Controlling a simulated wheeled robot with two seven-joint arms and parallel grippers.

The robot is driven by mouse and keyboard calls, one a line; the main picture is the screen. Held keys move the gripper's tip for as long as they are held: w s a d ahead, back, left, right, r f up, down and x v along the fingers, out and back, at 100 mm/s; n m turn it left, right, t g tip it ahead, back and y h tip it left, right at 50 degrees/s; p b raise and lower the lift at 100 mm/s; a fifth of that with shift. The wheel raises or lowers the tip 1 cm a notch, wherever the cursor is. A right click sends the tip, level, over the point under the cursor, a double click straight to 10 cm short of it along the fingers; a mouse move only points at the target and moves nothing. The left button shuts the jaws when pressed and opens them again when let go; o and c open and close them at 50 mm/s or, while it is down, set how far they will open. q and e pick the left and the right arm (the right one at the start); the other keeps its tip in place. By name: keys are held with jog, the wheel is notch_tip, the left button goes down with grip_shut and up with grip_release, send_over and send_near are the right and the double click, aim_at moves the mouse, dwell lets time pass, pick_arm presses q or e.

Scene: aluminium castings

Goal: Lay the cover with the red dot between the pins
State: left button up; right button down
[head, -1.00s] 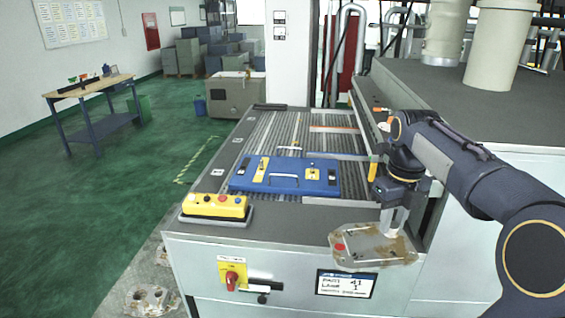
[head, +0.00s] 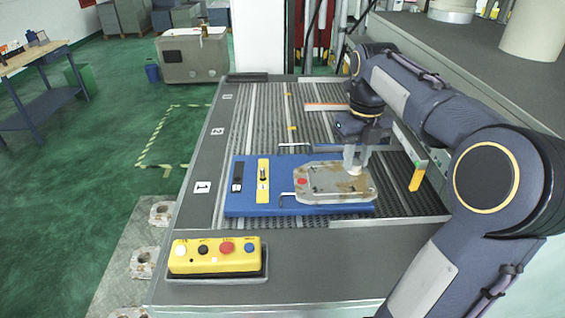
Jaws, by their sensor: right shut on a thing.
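The cover (head: 325,189) is a flat grey-brown casting with cut corners and a red dot (head: 302,181) at its left end. It lies level over the right part of the blue fixture plate (head: 238,208); I cannot tell whether it touches the plate. My right gripper (head: 354,168) is shut on the cover near its far right side. A yellow block (head: 263,174) with a dark pin stands on the plate left of the cover. The right-hand pin is hidden behind the cover or gripper. My left gripper is not in view.
A yellow button box (head: 214,256) stands at the near left on the bench's grey edge (head: 300,265). A ribbed conveyor bed (head: 262,125) runs behind the plate. A yellow-orange post (head: 417,176) stands to the right. A black clamp (head: 238,177) sits at the plate's left end.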

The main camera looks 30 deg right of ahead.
jog(key=w+f, duration=0.2)
jog(key=w, duration=0.2)
jog(key=w+f, duration=0.3)
jog(key=w, duration=0.2)
jog(key=w+d+f, duration=0.1)
jog(key=w+f, duration=0.2)
jog(key=w, duration=0.1)
jog(key=shift+w+f, duration=0.75)
jog(key=shift+f, duration=0.2)
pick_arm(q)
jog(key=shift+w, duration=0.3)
pick_arm(e)
jog(key=shift+f, duration=1.5)
jog(key=shift+f, duration=0.2)
jog(key=c, duration=1.4)
grip_release()
jog(key=shift+c, duration=0.2)
